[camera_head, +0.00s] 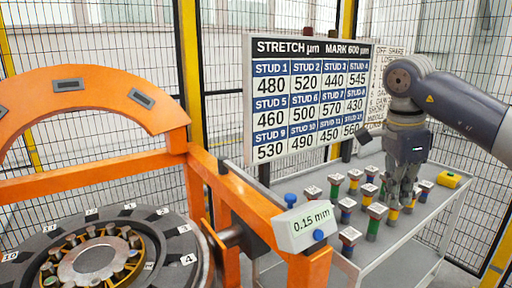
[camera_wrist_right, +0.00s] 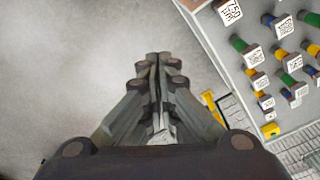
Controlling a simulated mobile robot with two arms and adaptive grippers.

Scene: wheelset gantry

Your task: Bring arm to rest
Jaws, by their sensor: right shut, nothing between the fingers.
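My right arm comes in from the right in the head view, and its right gripper (camera_head: 403,195) points down in front of the table with the studs. In the wrist view the right gripper (camera_wrist_right: 157,62) has its fingers together with nothing between them. Plain grey floor shows behind the fingertips there, and the table lies off to the right. My left gripper is in neither view.
A grey table (camera_head: 391,240) bears several coloured studs with labelled tops and a yellow block (camera_head: 450,180). A stretch board (camera_head: 312,100) stands behind. An orange gantry (camera_head: 262,215) with a wheelset (camera_head: 95,258) and a 0.15 mm gauge (camera_head: 306,226) is at left. Mesh fencing surrounds.

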